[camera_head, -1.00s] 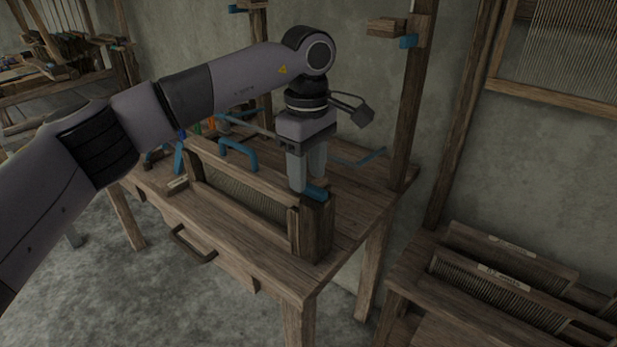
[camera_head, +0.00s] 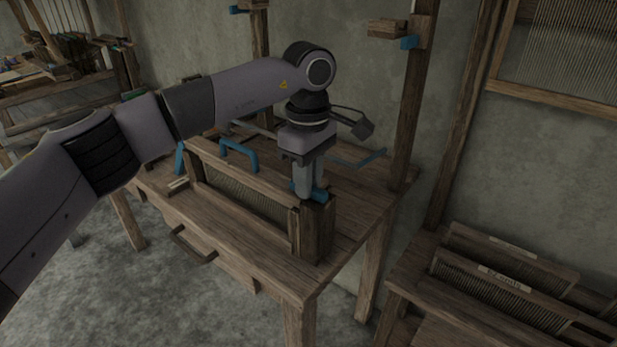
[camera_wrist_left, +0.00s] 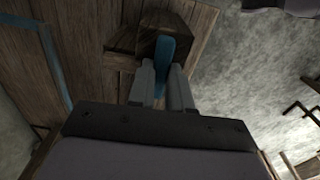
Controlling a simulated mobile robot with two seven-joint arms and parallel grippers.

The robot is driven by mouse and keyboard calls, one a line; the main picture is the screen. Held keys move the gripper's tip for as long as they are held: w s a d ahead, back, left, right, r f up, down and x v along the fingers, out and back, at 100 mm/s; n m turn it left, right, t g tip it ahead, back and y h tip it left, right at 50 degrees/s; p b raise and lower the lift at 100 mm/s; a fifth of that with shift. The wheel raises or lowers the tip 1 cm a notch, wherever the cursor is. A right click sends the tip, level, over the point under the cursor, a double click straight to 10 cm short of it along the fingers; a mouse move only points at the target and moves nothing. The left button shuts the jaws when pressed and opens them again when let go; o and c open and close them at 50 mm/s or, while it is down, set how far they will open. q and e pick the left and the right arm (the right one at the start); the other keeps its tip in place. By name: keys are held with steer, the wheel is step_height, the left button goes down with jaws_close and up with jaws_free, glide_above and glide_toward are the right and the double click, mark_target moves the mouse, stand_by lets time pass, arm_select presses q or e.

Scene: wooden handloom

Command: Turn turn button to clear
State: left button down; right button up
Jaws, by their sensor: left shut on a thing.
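The turn button is a small blue bar (camera_head: 318,193) on top of the wooden end post (camera_head: 318,232) of the reed frame on the loom table. My left gripper (camera_head: 309,192) points down over the post and is shut on the turn button, partly covering it. In the left wrist view the blue turn button (camera_wrist_left: 166,52) shows between the two grey fingers (camera_wrist_left: 163,88), with its far end reaching out over the post top. My right gripper is not in view.
An upright post (camera_head: 405,115) rises at the right. A rack of reeds (camera_head: 500,280) stands at lower right.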

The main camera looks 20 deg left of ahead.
mark_target(311, 206)
arm_select(q)
steer(key=n, duration=0.2)
steer(key=shift+s+n, duration=0.25)
steer(key=shift+n, duration=0.05)
steer(key=n, duration=0.2)
steer(key=shift+s+n+p, duration=0.3)
steer(key=shift+n+p, duration=0.05)
steer(key=shift+n, duration=0.05)
steer(key=n, duration=0.3)
steer(key=shift+s, duration=0.3)
steer(key=n, duration=0.5)
steer(key=shift+s+d, duration=0.35)
steer(key=shift+s+d+r+n, duration=0.1)
steer(key=shift+d+n, duration=0.05)
steer(key=shift+n, duration=0.85)
steer(key=shift+s+d+n, duration=0.1)
steer(key=shift+d+n, duration=0.05)
steer(key=shift+n, duration=0.85)
steer(key=c, duration=1)
jaws_free()
steer(key=shift+c, duration=0.2)
